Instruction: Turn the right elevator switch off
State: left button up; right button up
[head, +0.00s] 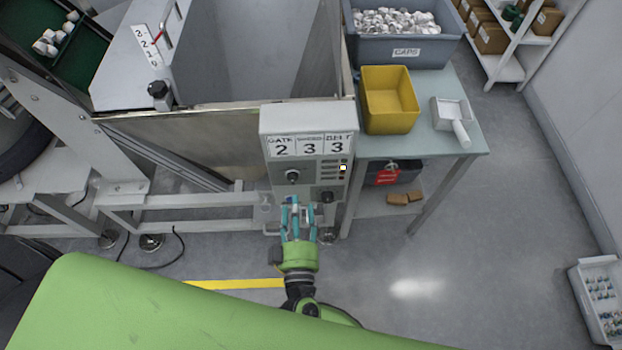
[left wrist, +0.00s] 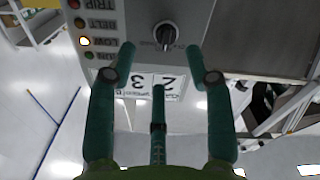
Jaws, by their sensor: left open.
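A grey control box (head: 308,120) stands below the hopper and carries a sign with 2, 3 and 3. A round black knob (head: 292,176) is on its front. It also shows with a pale pointer in the left wrist view (left wrist: 165,34). A second dark knob (head: 327,196) sits lower right on the box. No readable label shows which is the elevator switch. My left gripper (head: 298,205) is open in front of the box's lower front. In the left wrist view its teal fingers (left wrist: 160,62) are apart, short of the upper knob, with nothing between them.
One indicator lamp (left wrist: 85,41) glows beside LOW. A side table (head: 440,145) at the right holds a yellow bin (head: 388,98), a white scoop (head: 452,118) and a grey caps bin (head: 405,50). Metal frame legs stand left of the box.

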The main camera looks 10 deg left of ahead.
aim_at(293, 183)
pick_arm(q)
jog(key=x, duration=0.3)
jog(key=a+p+x, duration=0.1)
jog(key=x, duration=0.2)
jog(key=shift+s+d, duration=0.1)
jog(key=shift+s, duration=0.1)
jog(key=shift+w, duration=0.55)
grip_shut()
pick_arm(e)
jog(key=shift+s+a+r, duration=0.5)
jog(key=shift+a+r, duration=0.25)
jog(key=shift+a, duration=0.1)
